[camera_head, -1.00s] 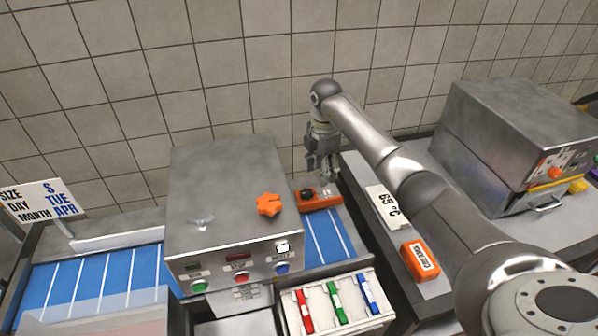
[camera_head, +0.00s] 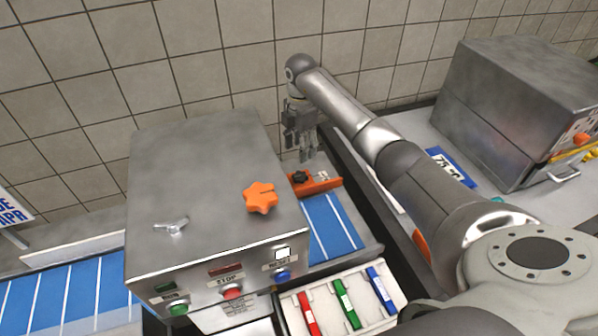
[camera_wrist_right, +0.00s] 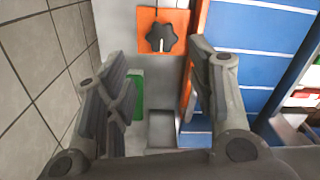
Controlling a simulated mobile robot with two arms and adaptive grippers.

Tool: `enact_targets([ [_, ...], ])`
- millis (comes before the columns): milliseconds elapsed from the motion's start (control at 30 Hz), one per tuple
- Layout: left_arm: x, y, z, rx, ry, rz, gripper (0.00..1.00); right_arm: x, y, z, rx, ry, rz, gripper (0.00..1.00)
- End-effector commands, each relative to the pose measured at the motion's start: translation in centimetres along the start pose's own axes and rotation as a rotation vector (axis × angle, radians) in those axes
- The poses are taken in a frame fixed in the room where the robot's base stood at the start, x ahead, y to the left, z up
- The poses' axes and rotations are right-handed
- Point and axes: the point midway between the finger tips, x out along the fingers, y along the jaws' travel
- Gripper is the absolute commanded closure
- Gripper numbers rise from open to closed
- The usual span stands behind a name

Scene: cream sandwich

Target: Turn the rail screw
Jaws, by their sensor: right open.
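The rail screw is a black star-shaped knob (camera_head: 300,177) on an orange rail (camera_head: 325,185) beside the steel machine. In the right wrist view the knob (camera_wrist_right: 161,37) sits on an orange plate (camera_wrist_right: 150,16), beyond and roughly between my fingers. My right gripper (camera_head: 300,153) is just above the knob in the head view, near the wall, fingers pointing down. In the right wrist view my gripper (camera_wrist_right: 158,58) is open and empty, apart from the knob. My left gripper is not in view.
The steel machine (camera_head: 200,165) carries a large orange knob (camera_head: 261,197), a wing nut (camera_head: 171,226) and front buttons. A blue conveyor (camera_head: 330,225) runs beside it. A white tray (camera_head: 292,316) holds red, green and blue pens. The tiled wall (camera_head: 230,55) is close behind my gripper.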

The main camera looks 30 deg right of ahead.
Motion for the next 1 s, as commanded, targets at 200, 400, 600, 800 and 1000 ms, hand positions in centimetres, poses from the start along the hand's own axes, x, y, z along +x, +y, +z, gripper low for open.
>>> enact_targets([
  [200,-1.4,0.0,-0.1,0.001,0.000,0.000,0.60,3.5,-0.2,-0.1,0.001,0.003,-0.006,0.49],
  [400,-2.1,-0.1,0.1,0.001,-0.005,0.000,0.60,7.3,-0.2,-0.1,0.001,0.002,-0.005,0.49],
  [600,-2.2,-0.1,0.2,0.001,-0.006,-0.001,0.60,9.4,-0.1,0.0,0.002,0.001,-0.002,0.49],
  [800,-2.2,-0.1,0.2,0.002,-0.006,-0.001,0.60,10.0,-0.1,0.0,0.001,0.000,-0.001,0.49],
  [1000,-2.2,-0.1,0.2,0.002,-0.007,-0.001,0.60,10.0,-0.1,0.0,0.000,0.000,-0.001,0.53],
])
